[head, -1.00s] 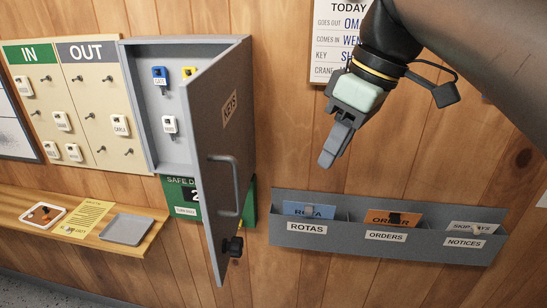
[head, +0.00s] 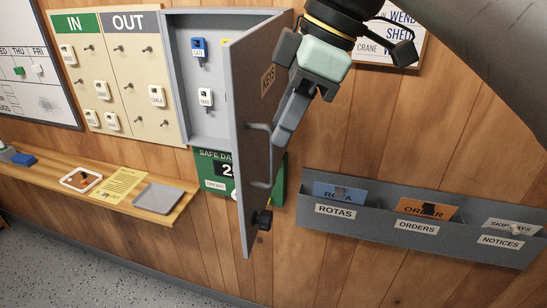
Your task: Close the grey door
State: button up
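The grey door (head: 249,95) of the key cabinet stands open, swung out toward me, with a KEYS label and a grey bar handle (head: 263,155) on its outer face. The cabinet (head: 204,122) behind it shows a blue key tag (head: 199,47) and a white key tag (head: 205,97) on hooks inside. My gripper (head: 282,134) points down just right of the door's outer face, close to the handle. Its fingers look together, but the gap between them is not clear from this angle. I cannot tell whether it touches the handle.
A grey wall rack (head: 385,230) with cards hangs at lower right. A wooden shelf (head: 95,210) with a grey tray (head: 158,198) runs along the left. The IN/OUT board (head: 107,70) is left of the cabinet. A green sign (head: 214,172) is partly behind the door.

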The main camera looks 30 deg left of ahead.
jog(key=x, duration=0.6)
jog(key=shift+f, duration=0.25)
grip_shut()
